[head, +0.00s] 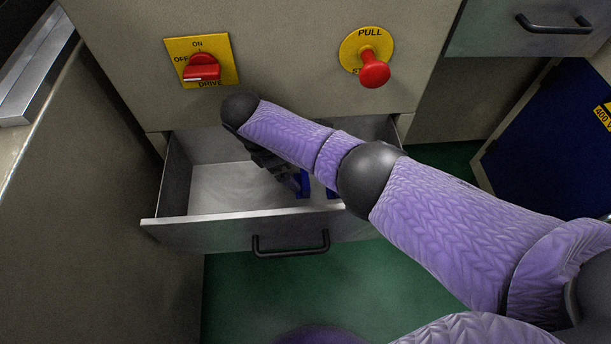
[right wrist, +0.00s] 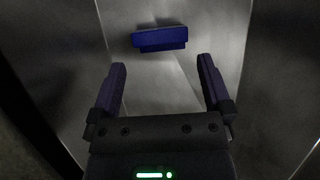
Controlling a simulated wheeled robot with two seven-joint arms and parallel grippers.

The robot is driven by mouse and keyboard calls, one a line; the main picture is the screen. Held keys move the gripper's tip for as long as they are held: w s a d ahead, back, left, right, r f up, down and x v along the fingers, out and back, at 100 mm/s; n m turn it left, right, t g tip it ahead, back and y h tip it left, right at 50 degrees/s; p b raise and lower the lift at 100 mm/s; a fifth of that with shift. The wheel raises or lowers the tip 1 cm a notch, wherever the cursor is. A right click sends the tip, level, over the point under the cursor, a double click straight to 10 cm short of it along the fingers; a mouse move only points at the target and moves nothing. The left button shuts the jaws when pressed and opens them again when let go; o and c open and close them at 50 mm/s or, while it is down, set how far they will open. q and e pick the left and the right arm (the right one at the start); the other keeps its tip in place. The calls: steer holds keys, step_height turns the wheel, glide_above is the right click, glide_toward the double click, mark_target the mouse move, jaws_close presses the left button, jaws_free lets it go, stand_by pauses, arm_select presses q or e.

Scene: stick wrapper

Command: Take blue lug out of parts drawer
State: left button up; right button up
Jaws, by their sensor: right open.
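The parts drawer (head: 205,232) is pulled open below the grey cabinet front. In the right wrist view the blue lug (right wrist: 160,38) lies on the drawer's metal floor, beyond the fingertips. Blue patches (head: 304,183) show inside the drawer in the head view, largely covered by my arm, and I cannot tell there which part is lug. My right gripper (right wrist: 162,66) is open and empty, its two fingers apart and pointing toward the lug without touching it. In the head view it reaches down into the drawer and is partly hidden by my right arm. My left gripper is not in view.
Above the drawer are a red rotary switch on a yellow plate (head: 222,46) and a red stop knob (head: 374,72). The drawer has a black handle (head: 291,252). Its left side is empty. Another handled drawer (head: 490,35) is at the upper right, and green floor (head: 270,295) lies in front.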

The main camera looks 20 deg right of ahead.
mark_target(301, 178)
steer(key=b+x, duration=0.3)
steer(key=x, duration=0.2)
steer(key=shift+d+f, duration=0.1)
steer(key=shift+f, duration=0.2)
steer(key=shift+r, duration=0.25)
steer(key=c, duration=0.9)
steer(key=shift+r, duration=0.1)
steer(key=shift+c, duration=0.2)
